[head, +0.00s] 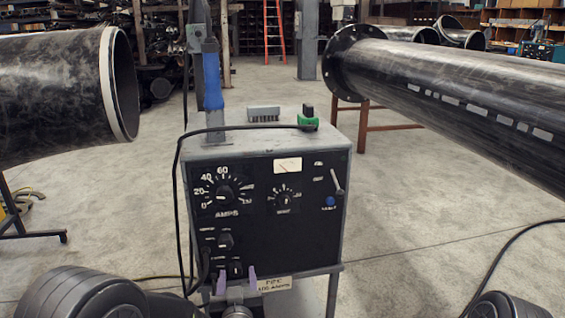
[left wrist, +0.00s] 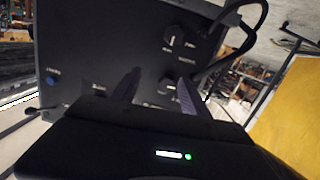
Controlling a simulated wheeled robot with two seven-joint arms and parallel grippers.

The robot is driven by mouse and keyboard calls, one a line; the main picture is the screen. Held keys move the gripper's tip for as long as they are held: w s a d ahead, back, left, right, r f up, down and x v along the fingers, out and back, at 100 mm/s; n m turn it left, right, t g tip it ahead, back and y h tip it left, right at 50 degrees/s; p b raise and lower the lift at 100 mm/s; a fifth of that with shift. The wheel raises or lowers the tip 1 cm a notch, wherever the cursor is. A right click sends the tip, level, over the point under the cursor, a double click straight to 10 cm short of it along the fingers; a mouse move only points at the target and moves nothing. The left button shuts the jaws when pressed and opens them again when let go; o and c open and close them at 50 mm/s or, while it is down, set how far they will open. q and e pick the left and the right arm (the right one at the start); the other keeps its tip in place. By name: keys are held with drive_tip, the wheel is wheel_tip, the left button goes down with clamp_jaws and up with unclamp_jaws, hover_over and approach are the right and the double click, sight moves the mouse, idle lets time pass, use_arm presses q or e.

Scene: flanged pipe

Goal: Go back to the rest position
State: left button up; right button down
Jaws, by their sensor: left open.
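My left gripper (head: 236,284) shows at the bottom of the head view, in front of the lower front panel of a welding machine (head: 300,235). Its two pale purple fingertips point up and stand apart, with nothing seen between them. In the left wrist view the two fingers (left wrist: 156,96) are spread before the same dark panel, near its small knobs. I cannot tell whether they touch it. My right gripper is not in view.
On the machine's top are a blue-handled tool (head: 211,80), a brush (head: 264,113) and a green item (head: 308,122). A black cable hangs at its left. A pipe (head: 55,95) is at left, a flanged pipe (head: 450,85) at right. Concrete floor is open between.

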use_arm(q)
drive_tip(key=s+d+f+m+g+h, duration=0.1)
drive_tip(key=s+d+f+g+h, duration=0.3)
drive_tip(key=f, duration=0.6)
drive_tip(key=s+d+f+m+g+h, duration=0.1)
drive_tip(key=s+d+f+m+g, duration=0.15)
drive_tip(key=s+f, duration=0.5)
drive_tip(key=s+a+f+n+g+h, duration=0.25)
drive_tip(key=s+f+g, duration=0.65)
drive_tip(key=s+f, duration=1)
wheel_tip(320, 180, up, 31)
drive_tip(key=s+d+p, duration=0.2)
drive_tip(key=p, duration=2.7)
drive_tip(key=shift+s+p, duration=0.3)
drive_tip(key=shift+s, duration=0.05)
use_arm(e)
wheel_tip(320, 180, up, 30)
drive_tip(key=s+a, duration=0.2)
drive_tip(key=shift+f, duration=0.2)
